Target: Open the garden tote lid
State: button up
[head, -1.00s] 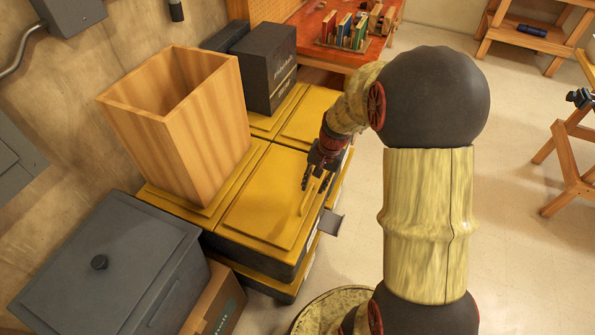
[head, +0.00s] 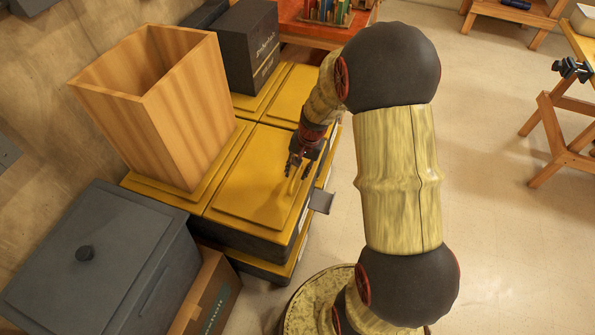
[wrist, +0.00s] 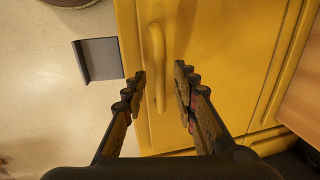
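The garden tote appears to be the dark box with a yellow lid (head: 255,190) in the middle left of the head view. The lid lies flat and closed, and its bar handle (wrist: 158,65) runs lengthwise near one edge in the wrist view. My gripper (head: 294,172) is over that handle in the head view. In the wrist view my gripper (wrist: 160,75) is open, with one finger on each side of the handle and visible gaps. The fingers partly hide the handle in the head view. I cannot tell how far the fingertips are above the lid.
A tall open wooden bin (head: 170,120) stands on the neighbouring yellow lid. A dark box (head: 247,50) stands behind. A grey lidded bin (head: 100,265) and a cardboard box (head: 210,295) are at the front left. A grey plate (head: 321,201) juts out beside the tote.

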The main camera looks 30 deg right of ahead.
jog(key=shift+c, duration=0.5)
grip_shut()
dwell(0.3)
